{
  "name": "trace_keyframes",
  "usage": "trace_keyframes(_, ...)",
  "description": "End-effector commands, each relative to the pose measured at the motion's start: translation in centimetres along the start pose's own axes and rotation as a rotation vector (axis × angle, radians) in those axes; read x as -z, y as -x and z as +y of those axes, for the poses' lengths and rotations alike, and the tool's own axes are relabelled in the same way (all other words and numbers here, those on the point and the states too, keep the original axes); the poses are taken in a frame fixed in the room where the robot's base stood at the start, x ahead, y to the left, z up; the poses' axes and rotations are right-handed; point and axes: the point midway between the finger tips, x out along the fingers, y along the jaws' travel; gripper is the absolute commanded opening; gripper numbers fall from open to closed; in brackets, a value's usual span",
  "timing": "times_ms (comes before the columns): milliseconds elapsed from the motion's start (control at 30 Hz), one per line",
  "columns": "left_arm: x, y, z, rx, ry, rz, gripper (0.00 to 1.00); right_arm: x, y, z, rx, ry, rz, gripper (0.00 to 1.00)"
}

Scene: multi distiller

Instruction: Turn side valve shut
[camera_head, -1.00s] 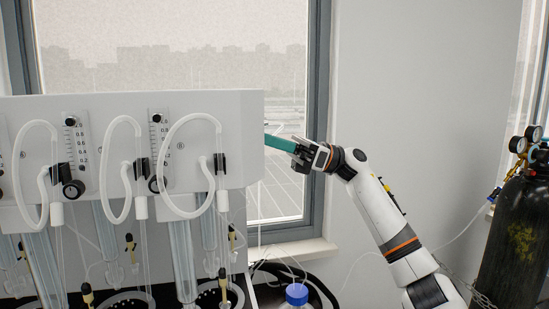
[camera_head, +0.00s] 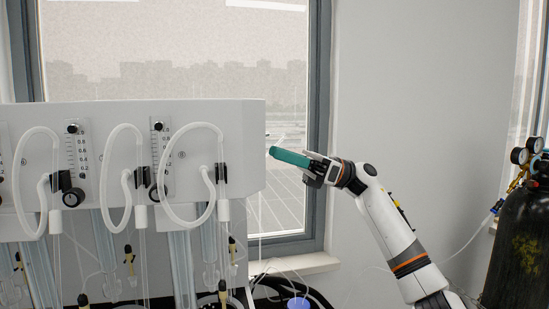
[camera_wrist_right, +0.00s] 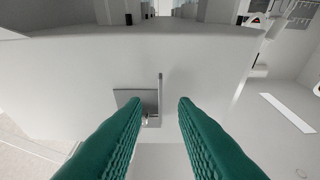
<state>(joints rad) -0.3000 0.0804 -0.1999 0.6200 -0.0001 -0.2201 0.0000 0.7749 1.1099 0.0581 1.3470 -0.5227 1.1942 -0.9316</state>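The white distiller cabinet (camera_head: 100,112) fills the left of the head view; its right side face is seen edge-on there, so the side valve does not show. In the right wrist view, the side valve (camera_wrist_right: 160,88) is a thin upright metal lever beside a grey square plate (camera_wrist_right: 123,95) on the cabinet face. My right gripper (camera_head: 274,153) has green ribbed fingers and is just right of the cabinet, apart from it. In the wrist view its fingers (camera_wrist_right: 160,102) are open and empty, with the lever seen between and beyond the tips. My left gripper is not in view.
Looped white tubes (camera_head: 122,170) and flow meters (camera_head: 78,150) are on the cabinet front. A black gas cylinder (camera_head: 520,245) with gauges stands at the far right. A blue-capped bottle (camera_head: 298,303) is at the bottom. The space by the window is free.

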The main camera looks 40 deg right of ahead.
Motion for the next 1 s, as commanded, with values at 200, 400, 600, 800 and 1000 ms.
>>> trace_keyframes(200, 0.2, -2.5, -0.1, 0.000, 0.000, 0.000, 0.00, -0.5, 5.1, 0.1, -0.003, 0.000, 0.001, 0.25)
trace_keyframes(400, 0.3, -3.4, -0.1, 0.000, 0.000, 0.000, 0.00, -0.2, 8.2, 0.1, -0.002, 0.000, 0.002, 0.25)
trace_keyframes(600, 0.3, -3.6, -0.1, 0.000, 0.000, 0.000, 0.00, 0.0, 9.4, 0.0, 0.000, 0.000, 0.001, 0.25)
trace_keyframes(800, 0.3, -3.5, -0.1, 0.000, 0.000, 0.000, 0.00, 0.0, 9.4, 0.0, 0.001, 0.000, 0.001, 0.25)
trace_keyframes(1000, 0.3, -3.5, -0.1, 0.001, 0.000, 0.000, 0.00, 0.0, 9.4, 0.0, 0.001, 0.000, 0.001, 0.25)
